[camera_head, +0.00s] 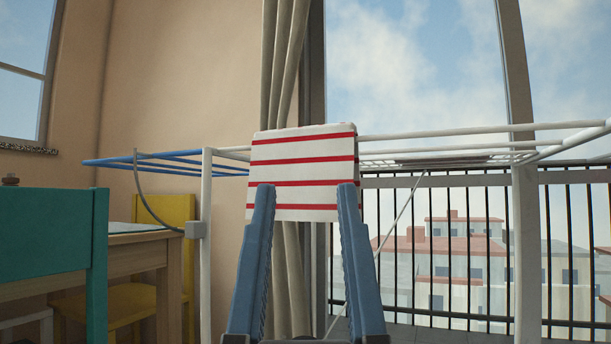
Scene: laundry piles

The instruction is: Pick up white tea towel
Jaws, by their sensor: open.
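A white tea towel with red horizontal stripes (304,160) hangs over the left part of a drying rack (450,131). Its lower edge hangs free and flat. My gripper (304,190) points up and forward from the bottom of the view. Its two blue fingers are spread apart, with nothing held between them. The fingertips overlap the towel's lower left and right parts in the picture. I cannot tell whether they touch it.
The rack has a white leg (206,250) and blue rails (165,162) at left. A teal chair (60,240), a wooden table (135,250) and a yellow chair (178,212) stand at left. A curtain (284,60) hangs behind the towel. A black railing (440,178) runs beyond the rack.

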